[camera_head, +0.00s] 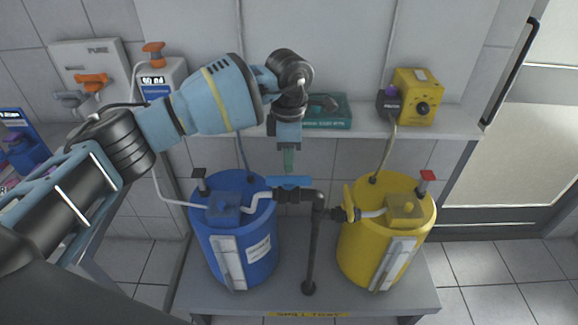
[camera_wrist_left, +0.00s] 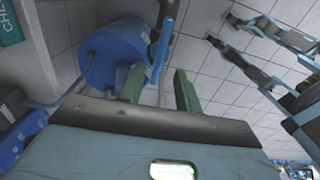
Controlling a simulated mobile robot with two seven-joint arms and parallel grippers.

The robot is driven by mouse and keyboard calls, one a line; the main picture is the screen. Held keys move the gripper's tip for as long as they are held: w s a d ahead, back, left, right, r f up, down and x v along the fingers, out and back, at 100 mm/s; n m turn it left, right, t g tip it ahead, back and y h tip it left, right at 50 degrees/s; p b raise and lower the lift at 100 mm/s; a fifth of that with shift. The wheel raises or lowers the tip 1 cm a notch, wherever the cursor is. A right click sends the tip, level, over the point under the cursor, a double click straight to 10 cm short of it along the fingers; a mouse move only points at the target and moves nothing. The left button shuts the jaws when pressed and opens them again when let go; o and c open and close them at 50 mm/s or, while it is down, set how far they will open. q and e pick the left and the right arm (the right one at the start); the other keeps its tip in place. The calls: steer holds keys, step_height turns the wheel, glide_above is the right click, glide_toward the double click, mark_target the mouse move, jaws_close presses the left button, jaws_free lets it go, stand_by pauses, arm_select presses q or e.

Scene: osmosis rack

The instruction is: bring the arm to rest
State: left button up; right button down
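My left arm comes in from the left in the head view, bent at the wrist. My left gripper (camera_head: 288,167) points down with green fingers, just above a blue valve handle (camera_head: 289,182) on the black pipe. In the left wrist view my left gripper (camera_wrist_left: 160,83) has its two green fingers apart, with nothing held. The blue handle (camera_wrist_left: 164,48) stands up beyond the gap between the fingers and appears clear of them. My right gripper is not in view.
A blue barrel (camera_head: 240,235) and a yellow barrel (camera_head: 350,245) flank the black pipe (camera_head: 316,240) on a grey platform (camera_head: 370,302). Behind is a shelf (camera_head: 365,125) with a teal box (camera_head: 335,118) and a yellow pump (camera_head: 418,98). Open floor (camera_head: 500,285) lies at right.

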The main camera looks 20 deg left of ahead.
arm_select(q)
steer(key=shift+r, duration=0.6)
